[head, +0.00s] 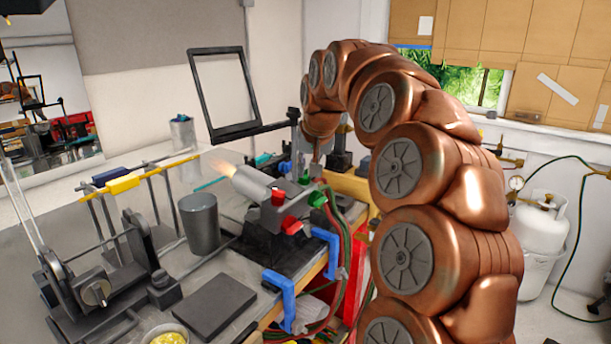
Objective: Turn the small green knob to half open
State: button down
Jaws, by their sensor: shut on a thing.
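The torch (252,183) is a grey cylinder on the bench with a small orange flame at its left end. The small green knob (304,179) is at the torch's rear, just under my gripper. My gripper (302,170) points down from the end of my copper arm and is shut on the small green knob; its fingertips are small and partly hidden here. A larger green knob (318,198) sits just right and below. Two red knobs, an upper one (278,197) and a lower one (291,225), are on the near side. The small knob's turn angle cannot be read.
A dark cup (199,224) and a flat black plate (214,305) stand left of the torch. A glass-rod stand (110,265) is farther left. Blue clamps (288,298) grip the bench edge. Hoses hang below the torch. A black frame (224,92) rises behind.

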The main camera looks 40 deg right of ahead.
jog(key=n, duration=0.2)
jog(key=n+y, duration=0.1)
jog(key=n, duration=0.1)
jog(key=n+y, duration=0.1)
jog(key=n, duration=0.1)
jog(key=shift+d+n+t+b, duration=0.25)
jog(key=shift+n+t+b, duration=0.05)
jog(key=shift+b, duration=0.05)
jog(key=n+y, duration=0.1)
jog(key=n, duration=0.2)
jog(key=shift+d+y, duration=0.1)
jog(key=shift+y, duration=0.3)
jog(key=shift+d+n+y+p, duration=0.1)
jog(key=shift+n+y+p, duration=0.3)
jog(key=shift+n, duration=0.7)
jog(key=shift+f, duration=0.1)
jog(key=c, duration=1.2)
grip_release()
jog(key=shift+v, duration=3.75)
